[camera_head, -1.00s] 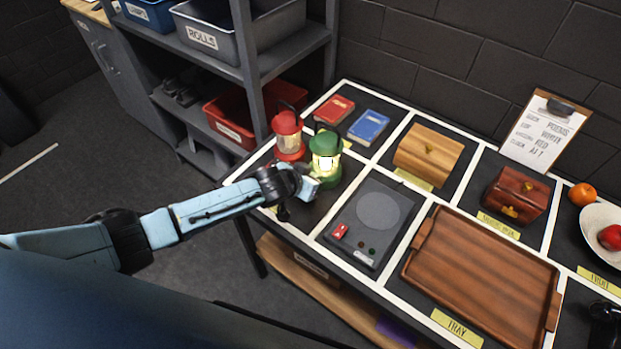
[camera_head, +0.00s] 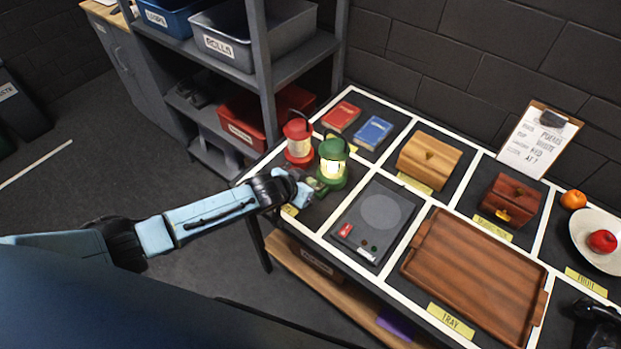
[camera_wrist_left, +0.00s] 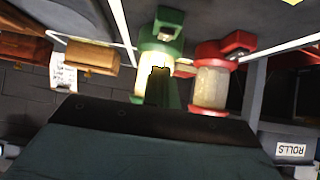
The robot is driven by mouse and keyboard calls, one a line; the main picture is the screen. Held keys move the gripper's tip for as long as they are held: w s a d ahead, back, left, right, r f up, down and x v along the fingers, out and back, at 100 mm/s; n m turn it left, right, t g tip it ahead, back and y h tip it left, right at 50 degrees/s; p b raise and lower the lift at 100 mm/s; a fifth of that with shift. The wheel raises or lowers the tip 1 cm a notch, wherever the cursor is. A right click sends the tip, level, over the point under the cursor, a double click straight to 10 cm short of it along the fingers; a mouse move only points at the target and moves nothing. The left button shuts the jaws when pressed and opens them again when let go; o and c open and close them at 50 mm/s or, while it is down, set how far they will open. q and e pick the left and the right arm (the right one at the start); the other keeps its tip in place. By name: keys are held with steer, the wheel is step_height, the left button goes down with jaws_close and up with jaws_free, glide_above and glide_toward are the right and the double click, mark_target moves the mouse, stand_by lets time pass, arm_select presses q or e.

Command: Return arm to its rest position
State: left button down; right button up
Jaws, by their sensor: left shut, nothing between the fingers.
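My left arm reaches in from the left in the head view, and its gripper (camera_head: 308,188) is at the near-left part of the table, just beside the green lantern. The gripper is shut with nothing held. The green lantern (camera_head: 332,164) stands upright and its lamp glows. The red lantern (camera_head: 298,141) stands behind it to the left, with a pale, duller body. In the left wrist view the green lantern (camera_wrist_left: 165,32) is close in front of the gripper, and the red lantern (camera_wrist_left: 211,82) is to its right. My right gripper is not clearly in view.
A grey device with a round plate (camera_head: 377,215) lies right of the lanterns, then a wooden tray (camera_head: 478,270). Two books (camera_head: 341,116), two wooden boxes (camera_head: 429,158), a clipboard (camera_head: 541,138) and a fruit plate (camera_head: 590,253) stand farther off. A shelf with bins (camera_head: 262,60) rises at the back left.

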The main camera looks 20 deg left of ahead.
arm_select(q)
steer(key=shift+s+a+r, duration=0.1)
steer(key=shift+s+r, duration=0.2)
steer(key=shift+s, duration=0.05)
steer(key=shift+w, duration=0.1)
